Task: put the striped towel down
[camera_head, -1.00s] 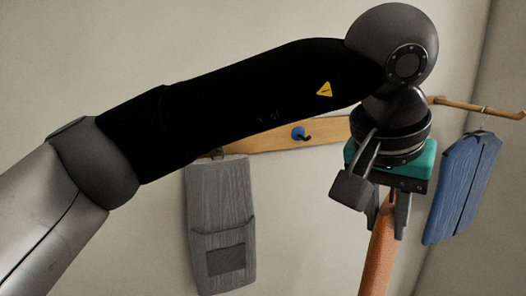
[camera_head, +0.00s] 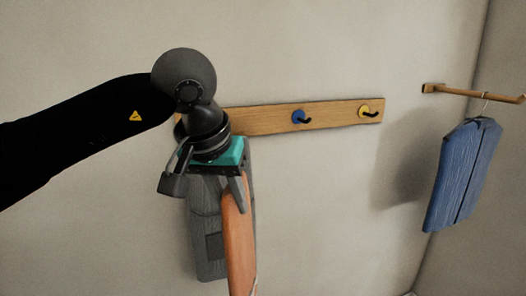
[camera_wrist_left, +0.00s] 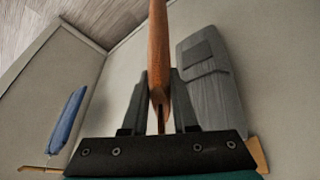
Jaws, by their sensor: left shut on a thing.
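My left gripper (camera_head: 238,192) points down in front of the wall and is shut on an orange-brown towel (camera_head: 240,245). The towel hangs from the fingers as a narrow strip, seen nearly edge-on; I cannot make out stripes on it. In the left wrist view the towel (camera_wrist_left: 158,45) is pinched between the two fingers (camera_wrist_left: 159,95). In the head view it overlaps the grey hanging cloth behind; I cannot tell whether they touch. My right gripper is not in view.
A wooden hook rail (camera_head: 335,114) on the wall has a blue hook (camera_head: 300,117) and a yellow hook (camera_head: 365,112), both empty. A grey cloth with a pocket (camera_head: 208,250) hangs at its left. A blue garment (camera_head: 462,175) hangs from a wooden peg (camera_head: 470,93) at right.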

